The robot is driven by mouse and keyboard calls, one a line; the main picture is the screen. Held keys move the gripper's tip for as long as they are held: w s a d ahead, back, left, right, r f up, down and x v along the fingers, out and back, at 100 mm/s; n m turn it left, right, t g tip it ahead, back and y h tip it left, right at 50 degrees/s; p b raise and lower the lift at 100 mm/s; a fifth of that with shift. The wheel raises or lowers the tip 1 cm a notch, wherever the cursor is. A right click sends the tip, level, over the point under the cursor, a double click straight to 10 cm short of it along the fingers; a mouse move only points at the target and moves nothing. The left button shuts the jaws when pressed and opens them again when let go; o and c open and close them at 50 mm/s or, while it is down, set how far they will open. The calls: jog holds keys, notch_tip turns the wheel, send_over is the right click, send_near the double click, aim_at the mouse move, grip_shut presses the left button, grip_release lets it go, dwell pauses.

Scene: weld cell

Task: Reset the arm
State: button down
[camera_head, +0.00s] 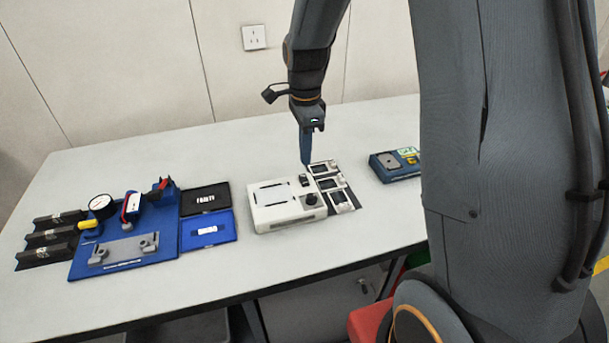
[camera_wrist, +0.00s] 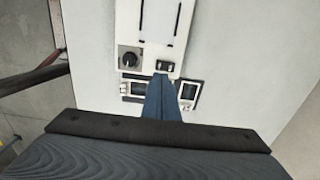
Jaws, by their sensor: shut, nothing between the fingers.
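My gripper (camera_head: 306,160) hangs from my arm over the middle of the table, pointing down, with its blue fingers together and empty. Its tips are just above or beside the back right edge of a white box-shaped device (camera_head: 285,216) with a black knob and a small black switch. In the wrist view the closed fingers (camera_wrist: 162,80) end next to the black switch of the white device (camera_wrist: 150,30). I cannot tell whether the tips touch it.
Small white-framed modules (camera_head: 333,184) lie right of the device. A blue meter-like unit (camera_head: 395,165) stands farther right. Left are a blue fixture (camera_head: 125,245) with a dial gauge, a blue open case (camera_head: 207,230) and black blocks (camera_head: 50,238). The table's (camera_head: 330,262) front strip is clear.

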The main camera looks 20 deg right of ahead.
dwell(0.4)
jog(key=s+n+b, duration=0.1)
jog(key=s+n, duration=0.2)
jog(key=n, duration=0.1)
jog(key=s+n+b, duration=0.1)
jog(key=s+n, duration=0.2)
jog(key=shift+s+f+n+t, duration=0.2)
jog(key=shift+s+n+t, duration=0.1)
jog(key=shift+s+n, duration=0.1)
jog(key=s+f+n+b, duration=0.1)
jog(key=s+n+b, duration=0.1)
jog(key=s+n, duration=0.7)
jog(key=shift+f+n+t, duration=0.4)
jog(key=shift+n, duration=0.2)
jog(key=shift+s, duration=0.1)
